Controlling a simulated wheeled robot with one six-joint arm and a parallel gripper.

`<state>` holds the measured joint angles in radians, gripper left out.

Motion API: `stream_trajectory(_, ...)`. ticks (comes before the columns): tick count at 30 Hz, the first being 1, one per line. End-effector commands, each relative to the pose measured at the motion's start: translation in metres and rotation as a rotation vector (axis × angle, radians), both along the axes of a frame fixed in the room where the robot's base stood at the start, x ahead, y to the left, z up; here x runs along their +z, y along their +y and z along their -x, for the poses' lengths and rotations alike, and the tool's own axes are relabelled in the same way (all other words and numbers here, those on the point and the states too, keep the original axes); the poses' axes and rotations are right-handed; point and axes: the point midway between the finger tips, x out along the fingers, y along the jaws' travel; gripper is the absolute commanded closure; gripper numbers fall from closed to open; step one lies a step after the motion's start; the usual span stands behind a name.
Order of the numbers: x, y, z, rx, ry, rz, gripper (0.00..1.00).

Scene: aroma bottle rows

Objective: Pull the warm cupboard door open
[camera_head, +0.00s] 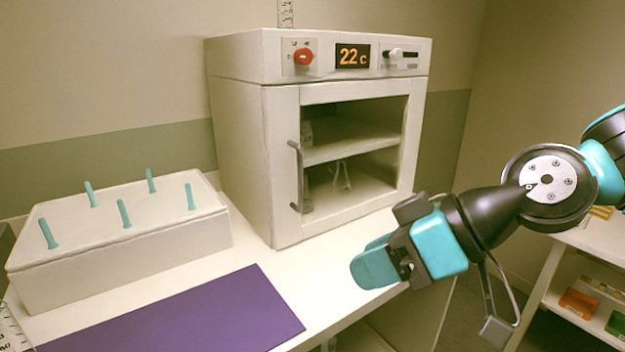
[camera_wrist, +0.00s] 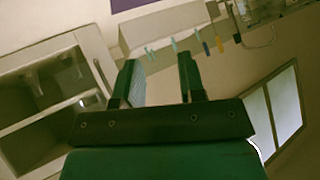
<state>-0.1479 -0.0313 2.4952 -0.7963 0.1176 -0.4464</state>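The warm cupboard (camera_head: 240,130) is a cream box standing at the back of the white bench. Its framed, windowed door (camera_head: 345,220) looks shut, with inner shelves showing through the window. A grey vertical bar handle (camera_head: 298,178) is on the door's left side. The display above the door reads 22 c. My gripper (camera_head: 372,264) is in front of the door's lower right, above the bench edge and apart from the handle. In the wrist view my gripper (camera_wrist: 158,75) has its two fingers apart with nothing between them, and the cupboard (camera_wrist: 40,125) lies to the left.
A cream block with several teal pegs (camera_head: 125,260) stands left of the cupboard. A purple mat (camera_head: 185,318) lies at the bench front. The bench between mat and cupboard is clear. A white shelf unit with small coloured boxes (camera_head: 578,303) stands at the right.

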Motion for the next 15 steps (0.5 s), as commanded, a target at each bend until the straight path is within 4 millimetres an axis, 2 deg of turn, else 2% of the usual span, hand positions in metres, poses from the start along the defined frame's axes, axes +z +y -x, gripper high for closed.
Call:
stream_trajectory(1, -0.012, 0.006, -0.024, -0.015, -0.083, -0.085, 0.63)
stream_trajectory(3, -0.009, 0.009, -0.055, -0.055, -0.227, -0.2, 0.63)
stream_trajectory(6, -0.004, 0.002, -0.095, -0.152, -0.4, -0.312, 0.63)
stream_trajectory(10, 0.0, -0.015, -0.128, -0.274, -0.547, -0.379, 0.63)
stream_trajectory(15, 0.005, -0.024, -0.147, -0.344, -0.615, -0.398, 0.63)
